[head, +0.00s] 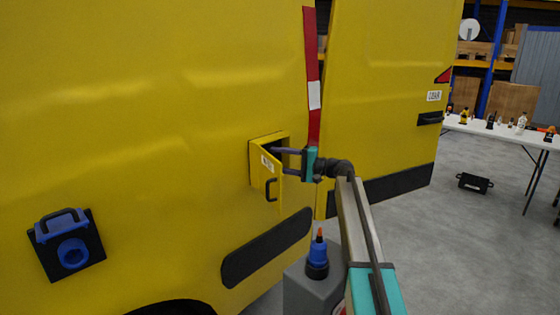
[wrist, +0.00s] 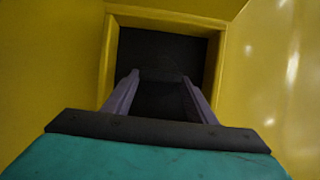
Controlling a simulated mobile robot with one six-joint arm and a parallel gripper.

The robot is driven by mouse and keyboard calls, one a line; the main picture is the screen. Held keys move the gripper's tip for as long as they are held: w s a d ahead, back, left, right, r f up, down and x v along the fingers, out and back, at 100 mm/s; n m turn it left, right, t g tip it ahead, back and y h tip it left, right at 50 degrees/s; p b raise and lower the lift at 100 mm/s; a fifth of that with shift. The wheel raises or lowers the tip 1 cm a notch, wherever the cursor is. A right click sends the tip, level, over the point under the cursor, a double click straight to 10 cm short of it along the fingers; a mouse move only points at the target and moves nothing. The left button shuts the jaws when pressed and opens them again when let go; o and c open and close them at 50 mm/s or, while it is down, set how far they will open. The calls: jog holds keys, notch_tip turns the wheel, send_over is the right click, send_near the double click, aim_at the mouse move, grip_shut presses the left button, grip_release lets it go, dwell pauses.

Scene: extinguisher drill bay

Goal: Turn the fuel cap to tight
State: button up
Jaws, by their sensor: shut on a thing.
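The fuel cap (wrist: 160,98) is a dark shape inside the square recess, hard to tell from the dark recess behind it. My gripper (wrist: 160,78) reaches straight into the recess, with one finger on each side of the cap, and is shut on it. In the head view my gripper (head: 276,151) enters the opening from the right, and its fingertips and the cap are hidden by the flap. The small yellow fuel flap (head: 264,177), with a white label and dark handle, stands open. Any tightness marks on the cap cannot be seen.
The recess has a yellow frame (wrist: 216,70) close around the fingers. A black plate with a blue handled fitting (head: 73,254) is on the yellow van at lower left. A blue bottle with an orange tip (head: 317,258) stands on a grey block below my arm. A white table (head: 500,130) is far right.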

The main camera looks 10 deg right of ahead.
jog(key=shift+w+d+r, duration=0.1)
jog(key=o, duration=1)
jog(key=shift+o, duration=0.3)
jog(key=b+v, duration=0.1)
jog(key=v, duration=1.2)
jog(key=shift+s+d+b, duration=0.2)
jog(key=shift+s+b, duration=0.15)
jog(key=shift+b, duration=0.05)
